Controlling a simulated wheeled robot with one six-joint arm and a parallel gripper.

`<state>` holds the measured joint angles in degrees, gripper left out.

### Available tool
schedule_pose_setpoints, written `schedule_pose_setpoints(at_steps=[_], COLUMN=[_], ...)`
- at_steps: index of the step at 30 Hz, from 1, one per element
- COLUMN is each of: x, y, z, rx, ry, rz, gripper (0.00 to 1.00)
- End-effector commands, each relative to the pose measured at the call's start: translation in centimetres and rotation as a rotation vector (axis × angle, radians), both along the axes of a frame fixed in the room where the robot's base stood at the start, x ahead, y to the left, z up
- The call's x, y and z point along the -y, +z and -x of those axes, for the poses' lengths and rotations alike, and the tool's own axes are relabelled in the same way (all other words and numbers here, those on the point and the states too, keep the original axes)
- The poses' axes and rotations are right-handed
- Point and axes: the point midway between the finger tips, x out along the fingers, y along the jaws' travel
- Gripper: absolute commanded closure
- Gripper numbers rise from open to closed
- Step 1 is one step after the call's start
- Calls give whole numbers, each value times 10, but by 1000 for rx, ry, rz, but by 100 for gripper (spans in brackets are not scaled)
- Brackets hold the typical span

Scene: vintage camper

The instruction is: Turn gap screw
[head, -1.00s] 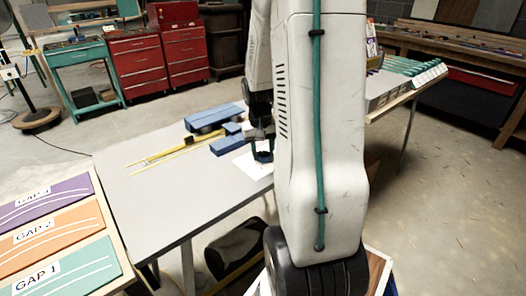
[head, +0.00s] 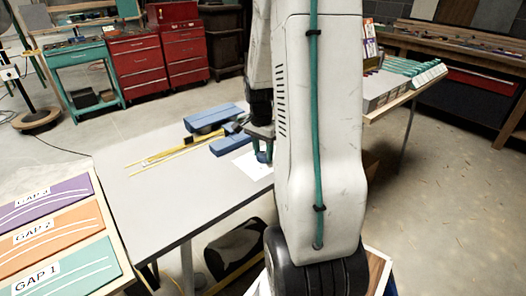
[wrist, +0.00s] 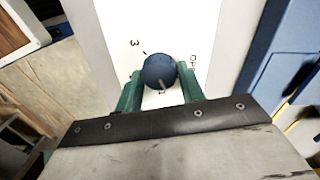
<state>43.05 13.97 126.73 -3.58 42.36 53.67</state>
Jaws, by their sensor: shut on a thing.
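A round dark blue knob (wrist: 160,69) stands on a white card (wrist: 118,22) in the wrist view. In the head view my gripper (head: 262,152) is low over the white card (head: 246,166), and my arm hides part of that area.
The card lies on a grey table (head: 190,195). Blue blocks (head: 212,118) and yellow rods (head: 165,156) lie behind and left of the gripper. A board with purple, orange and teal gap panels (head: 60,225) is at left. The table's front left is clear.

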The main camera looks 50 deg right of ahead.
Motion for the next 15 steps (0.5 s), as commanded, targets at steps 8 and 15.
schedule_pose_setpoints(at_steps=[8,15], x=[1,2], y=[1,1], z=[0,0], rx=[3,3], ry=[-207,-315], rz=[2,2], gripper=[84,84])
